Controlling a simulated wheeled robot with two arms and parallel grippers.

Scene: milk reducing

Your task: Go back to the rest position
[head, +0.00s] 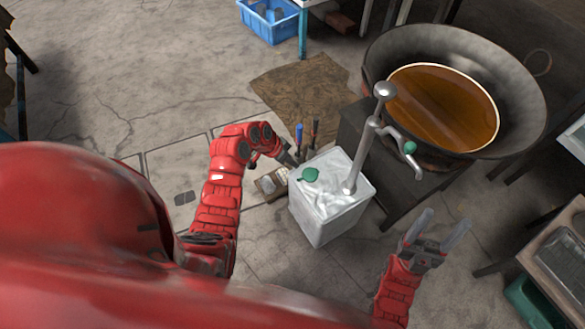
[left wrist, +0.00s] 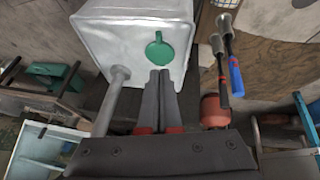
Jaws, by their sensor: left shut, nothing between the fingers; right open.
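My left gripper (left wrist: 162,100) is shut and empty in the left wrist view, its two dark fingers together in front of a white container (left wrist: 105,35) with a green cap (left wrist: 160,50). In the head view my red left arm reaches in from the left and its gripper (head: 288,157) is beside the white container (head: 322,228), partly hard to make out. My right gripper (head: 437,236) is open and empty at the lower right, to the right of the container and apart from it. A metal pump-like pipe (head: 365,150) with a handle stands up from the container.
A large dark wok (head: 525,85) of brown liquid (head: 442,105) stands on a dark stove at the upper right. Tools with blue and dark handles (head: 299,135) stand behind the container. A blue crate (head: 268,28) is at the back. A table (head: 565,250) stands at the right. The left floor is clear.

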